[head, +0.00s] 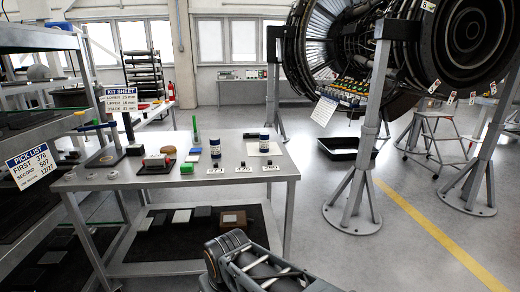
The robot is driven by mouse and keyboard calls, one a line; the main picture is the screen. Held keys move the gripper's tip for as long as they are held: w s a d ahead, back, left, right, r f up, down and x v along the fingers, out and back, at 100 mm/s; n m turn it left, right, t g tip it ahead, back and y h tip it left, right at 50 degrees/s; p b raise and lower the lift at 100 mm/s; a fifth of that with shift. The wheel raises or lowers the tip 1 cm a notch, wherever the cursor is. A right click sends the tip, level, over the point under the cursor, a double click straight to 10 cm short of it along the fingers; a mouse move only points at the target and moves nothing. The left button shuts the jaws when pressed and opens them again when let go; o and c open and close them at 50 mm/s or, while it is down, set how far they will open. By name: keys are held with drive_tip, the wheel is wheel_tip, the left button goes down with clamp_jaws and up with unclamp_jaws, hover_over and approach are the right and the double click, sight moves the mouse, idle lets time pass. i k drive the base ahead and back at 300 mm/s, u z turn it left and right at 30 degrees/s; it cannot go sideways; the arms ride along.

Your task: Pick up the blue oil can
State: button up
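Part of my arm shows at the bottom middle, in front of the table and well short of both cans. My gripper's fingers do not show, so I cannot see whether it is open or shut.
Small numbered cards (243,169) with dark pieces line the table's front edge. Shelving (85,75) stands left; engine stands (352,200) stand right.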

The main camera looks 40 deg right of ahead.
sight(264, 138)
drive_tip(key=z, duration=2.4)
drive_tip(key=i, duration=1.9)
drive_tip(key=u, duration=3.85)
drive_tip(key=i, duration=0.5)
drive_tip(key=z, duration=0.05)
